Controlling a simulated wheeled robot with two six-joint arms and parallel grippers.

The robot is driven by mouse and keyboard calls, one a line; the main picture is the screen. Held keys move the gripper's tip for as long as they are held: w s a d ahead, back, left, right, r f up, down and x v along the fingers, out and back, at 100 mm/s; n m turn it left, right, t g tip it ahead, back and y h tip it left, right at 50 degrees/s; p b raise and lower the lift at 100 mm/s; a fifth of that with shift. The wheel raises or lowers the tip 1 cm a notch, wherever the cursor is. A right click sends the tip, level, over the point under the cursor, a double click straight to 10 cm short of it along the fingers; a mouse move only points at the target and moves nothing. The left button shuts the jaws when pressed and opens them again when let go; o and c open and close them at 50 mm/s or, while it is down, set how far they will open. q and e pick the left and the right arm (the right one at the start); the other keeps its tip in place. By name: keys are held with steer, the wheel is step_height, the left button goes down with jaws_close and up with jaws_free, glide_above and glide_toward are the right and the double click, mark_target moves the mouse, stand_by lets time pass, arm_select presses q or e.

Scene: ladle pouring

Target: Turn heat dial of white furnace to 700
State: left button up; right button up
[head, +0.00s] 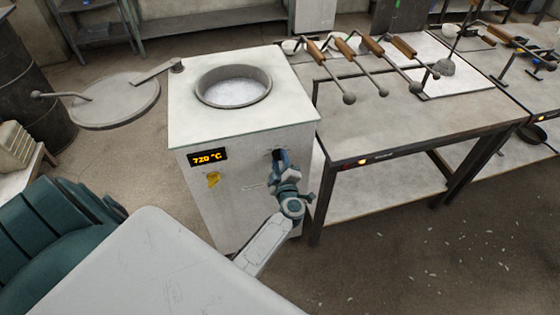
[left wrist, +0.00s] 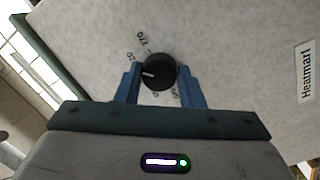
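The white furnace (head: 245,128) stands in the middle of the head view, with a round open crucible (head: 234,88) in its top. Its display (head: 207,158) glows orange and appears to read 720 °C. The black heat dial (left wrist: 158,72) shows in the left wrist view, with a white pointer mark and printed numbers around it. My left gripper (left wrist: 158,80) has its two blue fingers on either side of the dial; whether they touch it I cannot tell. In the head view the left gripper (head: 279,160) hides the dial at the furnace's front. My right gripper is not in view.
A round lid (head: 115,100) on an arm hangs out to the furnace's left. A workbench (head: 400,125) with several wooden-handled ladles stands close on the right. A dark barrel (head: 30,95) is at the far left. Open floor (head: 420,255) lies at the front right.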

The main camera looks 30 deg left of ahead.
arm_select(q)
steer(key=c, duration=0.3)
steer(key=n+b, duration=0.1)
steer(key=n, duration=0.1)
steer(key=n+b, duration=0.2)
steer(key=shift+f+n+y, duration=0.2)
steer(key=shift+n+y, duration=0.2)
steer(key=shift+n+b, duration=0.55)
steer(key=shift+n, duration=0.35)
steer(key=shift+n+b, duration=0.4)
steer(key=shift+n, duration=0.2)
steer(key=shift+d+r+n+b, duration=0.15)
steer(key=shift+n+b, duration=0.25)
steer(key=shift+n, duration=0.4)
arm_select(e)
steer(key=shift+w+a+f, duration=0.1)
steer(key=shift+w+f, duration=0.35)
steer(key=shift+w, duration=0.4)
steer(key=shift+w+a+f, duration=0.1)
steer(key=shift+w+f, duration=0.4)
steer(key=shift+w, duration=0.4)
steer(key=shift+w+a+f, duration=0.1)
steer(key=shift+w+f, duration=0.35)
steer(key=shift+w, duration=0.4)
arm_select(q)
steer(key=o, duration=1)
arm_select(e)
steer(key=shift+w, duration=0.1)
